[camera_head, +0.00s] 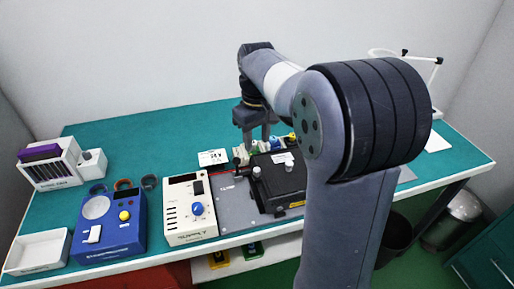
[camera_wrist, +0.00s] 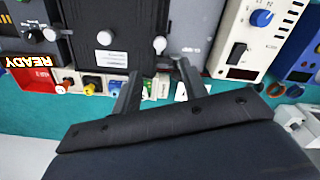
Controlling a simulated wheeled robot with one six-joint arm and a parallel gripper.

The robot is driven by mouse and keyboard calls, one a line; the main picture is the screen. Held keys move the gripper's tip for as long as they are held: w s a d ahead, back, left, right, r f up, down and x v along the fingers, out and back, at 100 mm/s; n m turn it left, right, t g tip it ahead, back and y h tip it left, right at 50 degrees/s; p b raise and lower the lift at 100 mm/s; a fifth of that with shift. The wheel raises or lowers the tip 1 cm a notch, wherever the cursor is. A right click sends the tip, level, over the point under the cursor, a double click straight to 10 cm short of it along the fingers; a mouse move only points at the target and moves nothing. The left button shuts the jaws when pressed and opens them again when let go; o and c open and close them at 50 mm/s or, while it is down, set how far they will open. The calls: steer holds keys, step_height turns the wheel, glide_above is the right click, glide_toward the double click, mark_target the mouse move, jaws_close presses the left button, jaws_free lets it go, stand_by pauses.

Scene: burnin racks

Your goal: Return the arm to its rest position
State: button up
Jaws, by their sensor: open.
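My gripper (camera_head: 257,142) hangs over the back part of the teal bench, just behind a black fixture (camera_head: 280,183) on a grey plate. My arm reaches up and bends forward over the bench, hiding part of the right side. In the wrist view my gripper (camera_wrist: 158,68) shows two dark fingers spread apart with nothing held between them. The fingertips appear close to the fixture's back edge and a row of small coloured connectors (camera_wrist: 93,83). I cannot tell whether they touch anything.
On the bench (camera_head: 150,135) stand a cream supply box (camera_head: 176,226), a blue box (camera_head: 122,240), a white tray (camera_head: 37,252) and a white rack (camera_head: 60,170). A red READY display (camera_wrist: 28,78) shows in the wrist view. A bin (camera_head: 463,208) stands at right. The bench's back left is clear.

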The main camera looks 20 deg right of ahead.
mark_target(257, 169)
steer(key=shift+r, duration=0.15)
step_height(257, 169, down, 11)
stand_by(0.8)
steer(key=shift+r, duration=0.15)
